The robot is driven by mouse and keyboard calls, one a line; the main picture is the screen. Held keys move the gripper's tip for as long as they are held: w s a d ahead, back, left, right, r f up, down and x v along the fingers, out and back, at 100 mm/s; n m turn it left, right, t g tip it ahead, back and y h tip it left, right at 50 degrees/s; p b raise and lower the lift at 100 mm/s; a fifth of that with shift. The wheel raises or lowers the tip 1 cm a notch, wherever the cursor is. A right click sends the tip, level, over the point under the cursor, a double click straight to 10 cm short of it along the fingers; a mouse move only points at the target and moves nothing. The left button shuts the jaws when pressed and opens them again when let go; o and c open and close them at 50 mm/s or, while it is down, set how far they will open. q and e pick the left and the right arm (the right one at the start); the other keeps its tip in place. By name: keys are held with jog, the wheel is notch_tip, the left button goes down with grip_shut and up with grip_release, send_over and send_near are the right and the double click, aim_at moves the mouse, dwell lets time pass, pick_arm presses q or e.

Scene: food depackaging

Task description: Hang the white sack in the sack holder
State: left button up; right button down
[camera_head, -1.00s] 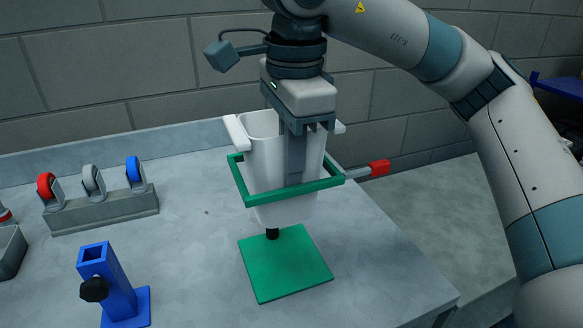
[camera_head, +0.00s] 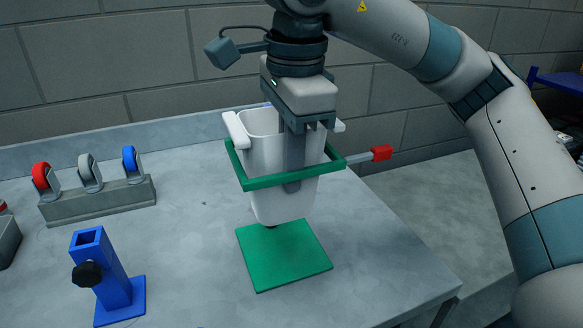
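The white sack (camera_head: 262,205) is an open-topped white container with side bars at its rim. It hangs upright inside the green ring of the sack holder (camera_head: 265,182), above the holder's green base plate (camera_head: 284,254). Its side bars show above the ring, and its bottom is just above the plate. My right gripper (camera_head: 294,183) points down from above, with a finger lying along the near wall of the sack, between it and the ring's front bar. It appears shut on that wall; the other finger is hidden. My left gripper is not in view.
A blue stand with a black knob (camera_head: 105,278) is at the front left. A grey rack with red, grey and blue wheels (camera_head: 98,203) is behind it. A red-ended handle (camera_head: 381,153) sticks out right of the ring. The table's right edge is close to the holder.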

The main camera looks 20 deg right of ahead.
jog(key=shift+s+f, duration=0.15)
jog(key=shift+f, duration=0.65)
jog(key=c, duration=1.9)
grip_release()
jog(key=shift+s, duration=0.1)
jog(key=shift+c, duration=0.2)
jog(key=shift+a+r, duration=0.1)
jog(key=shift+r+p, duration=0.35)
jog(key=shift+r, duration=0.2)
notch_tip(320, 180, up, 8)
jog(key=p, duration=0.4)
jog(key=shift+s+r, duration=0.15)
jog(key=shift+s, duration=0.05)
